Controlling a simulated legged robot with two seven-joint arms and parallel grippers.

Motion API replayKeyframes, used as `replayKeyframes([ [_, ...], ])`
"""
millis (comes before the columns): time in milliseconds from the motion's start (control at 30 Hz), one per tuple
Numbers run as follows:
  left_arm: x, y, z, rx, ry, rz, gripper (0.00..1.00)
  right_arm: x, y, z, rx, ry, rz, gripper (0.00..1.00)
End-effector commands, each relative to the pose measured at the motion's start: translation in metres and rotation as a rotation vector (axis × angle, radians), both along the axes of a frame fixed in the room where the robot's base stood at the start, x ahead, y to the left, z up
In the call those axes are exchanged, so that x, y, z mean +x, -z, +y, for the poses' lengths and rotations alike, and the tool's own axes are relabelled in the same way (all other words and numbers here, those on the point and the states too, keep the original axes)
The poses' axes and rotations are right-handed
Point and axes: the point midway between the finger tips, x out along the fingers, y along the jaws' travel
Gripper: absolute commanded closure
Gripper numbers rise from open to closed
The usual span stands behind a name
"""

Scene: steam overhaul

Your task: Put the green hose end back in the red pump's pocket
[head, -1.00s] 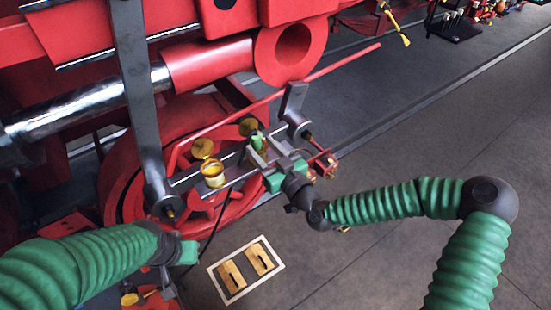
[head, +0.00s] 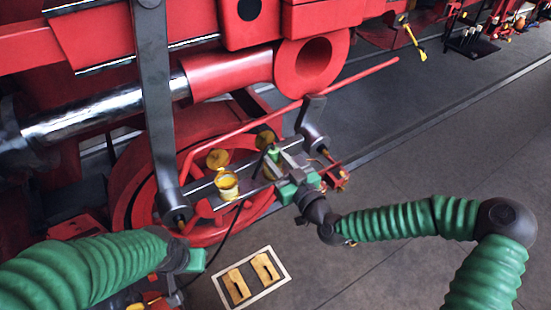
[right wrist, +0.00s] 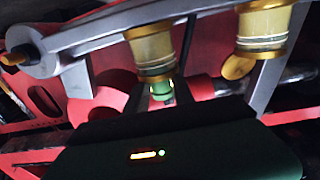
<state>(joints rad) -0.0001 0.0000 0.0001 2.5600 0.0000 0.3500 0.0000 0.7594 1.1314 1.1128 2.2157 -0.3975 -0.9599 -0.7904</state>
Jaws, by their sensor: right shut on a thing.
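My right gripper (head: 277,160) is beside the grey rod in front of the red wheel. It is shut on a small green piece (head: 273,154), which looks like the green hose end. The piece also shows between the fingers in the right wrist view (right wrist: 161,90), partly hidden by them and blurred. My left gripper (head: 175,282) is low at the left, seen from behind, and its fingers are mostly hidden. A red thing with a yellow part (head: 150,302) is cut off at the bottom edge, below my left gripper. I cannot tell whether it is the red pump; no pocket shows clearly.
A brass cup (head: 227,184) stands on the grey rod near my right gripper. A red wheel (head: 130,190) and a long red bar (head: 350,80) are close behind. A framed mat with two yellow blocks (head: 285,278) lies on the floor.

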Motion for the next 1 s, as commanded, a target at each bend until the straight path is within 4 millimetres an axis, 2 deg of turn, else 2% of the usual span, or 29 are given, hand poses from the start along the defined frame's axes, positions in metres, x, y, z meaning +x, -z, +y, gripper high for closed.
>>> replayKeyframes([
  [33, 0.0, 0.001, 0.0, 0.0, 0.0, 0.0, 1.0, -0.001, 0.005, -0.001, -0.004, 0.0, 0.011, 1.0],
  [167, 0.0, -0.002, 0.0, 0.0, 0.0, 0.0, 1.0, -0.001, 0.002, 0.0, -0.003, -0.001, 0.01, 1.0],
  [1000, 0.0, -0.059, 0.0, 0.0, 0.0, 0.0, 1.0, -0.001, -0.074, 0.001, -0.001, -0.001, 0.001, 1.0],
])
